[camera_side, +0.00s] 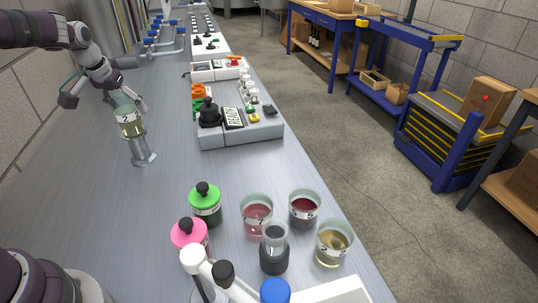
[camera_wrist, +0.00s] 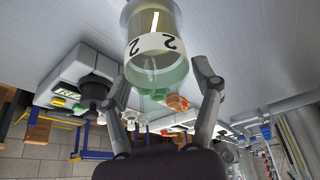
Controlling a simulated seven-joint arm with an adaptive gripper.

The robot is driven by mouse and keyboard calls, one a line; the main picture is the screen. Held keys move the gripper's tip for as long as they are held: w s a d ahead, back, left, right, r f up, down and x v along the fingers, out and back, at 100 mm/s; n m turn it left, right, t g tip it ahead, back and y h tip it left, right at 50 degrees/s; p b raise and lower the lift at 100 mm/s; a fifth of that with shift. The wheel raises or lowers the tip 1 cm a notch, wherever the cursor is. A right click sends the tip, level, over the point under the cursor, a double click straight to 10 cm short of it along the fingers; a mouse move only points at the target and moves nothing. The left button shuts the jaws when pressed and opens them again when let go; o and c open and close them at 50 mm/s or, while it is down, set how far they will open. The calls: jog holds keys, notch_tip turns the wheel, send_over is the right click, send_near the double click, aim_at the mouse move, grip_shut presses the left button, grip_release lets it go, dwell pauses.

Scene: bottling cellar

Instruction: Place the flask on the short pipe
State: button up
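The flask (camera_side: 130,121) is greenish clear glass with a white label "2" and yellowish liquid. It is upright at the left of the side view, apparently on top of a short grey pipe (camera_side: 139,147) with a round foot on the bench. The exact contact is too small to tell. In the wrist view the flask (camera_wrist: 155,66) is at top centre, its rim towards me. My gripper (camera_side: 126,98) is at the flask's upper part. Its fingers are spread on either side, with a visible gap on the right in the wrist view, so it looks open.
A grey device marked READY (camera_side: 240,131) stands to the right. Nearer the camera are a green-capped bottle (camera_side: 207,206), a pink-capped bottle (camera_side: 190,236) and several jars, including one of pale liquid (camera_side: 333,244). The bench (camera_side: 85,175) around the pipe's foot is clear.

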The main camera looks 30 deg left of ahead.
jog(key=shift+o, duration=0.9)
jog(key=shift+r, duration=0.15)
jog(key=v, duration=1.1)
jog(key=s+d+r+m, duration=0.2)
jog(key=s+d+r, duration=0.1)
jog(key=d, duration=0.7)
jog(key=s+d+f+m+t+h, duration=0.1)
jog(key=s+d+f, duration=0.3)
jog(key=s+d, duration=0.6)
jog(key=shift+s+f+m+h, duration=0.15)
jog(key=shift+s+m+h, duration=0.25)
jog(key=shift+s+m, duration=0.3)
